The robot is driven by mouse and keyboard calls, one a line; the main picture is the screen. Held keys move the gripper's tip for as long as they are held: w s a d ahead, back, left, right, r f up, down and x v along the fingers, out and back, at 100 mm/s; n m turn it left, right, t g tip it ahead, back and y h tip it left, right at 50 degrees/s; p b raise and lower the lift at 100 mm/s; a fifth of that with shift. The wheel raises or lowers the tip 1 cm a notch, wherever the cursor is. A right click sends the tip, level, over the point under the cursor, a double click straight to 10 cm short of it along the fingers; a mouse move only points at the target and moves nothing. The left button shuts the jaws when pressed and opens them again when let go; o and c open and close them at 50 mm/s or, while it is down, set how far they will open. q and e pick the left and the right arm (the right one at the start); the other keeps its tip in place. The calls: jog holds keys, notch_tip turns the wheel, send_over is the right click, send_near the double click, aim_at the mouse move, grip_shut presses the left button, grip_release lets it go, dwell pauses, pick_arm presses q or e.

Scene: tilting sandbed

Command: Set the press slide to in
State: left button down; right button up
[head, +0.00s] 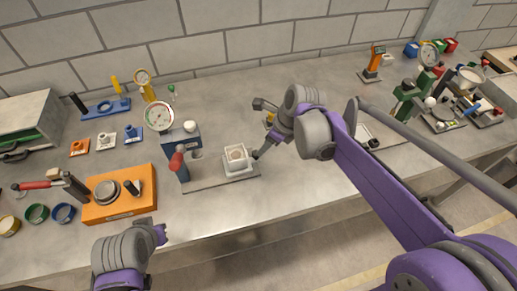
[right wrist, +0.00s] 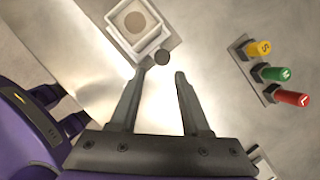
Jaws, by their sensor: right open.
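The press slide (head: 237,169) is a pale square tray with a round brownish patch inside, on a flat grey base plate (head: 215,182) to the right of the press (head: 182,163). In the right wrist view the tray (right wrist: 118,38) is at top, with a small dark round knob (right wrist: 162,57) at its near corner. My right gripper (head: 257,129) is open at the tray's right side. In the right wrist view its fingertips (right wrist: 159,74) are apart, with the knob just ahead between them; contact cannot be told. My left gripper (head: 160,235) is at the front left; its opening is unclear.
An orange block (head: 120,208) with a metal ring stands left of the press. Gauges (head: 158,116) stand behind. Yellow, green and red handles (right wrist: 272,74) stand in a rack to the right in the right wrist view. Bench between the right gripper and rack is clear.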

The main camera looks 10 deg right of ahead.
jog(key=shift+w+x, duration=0.15)
jog(key=shift+x, duration=1.4)
jog(key=shift+w+x, duration=0.1)
jog(key=shift+x, duration=1.45)
jog(key=shift+r, duration=0.1)
jog(key=shift+c, duration=0.4)
grip_shut()
jog(key=shift+a, duration=0.1)
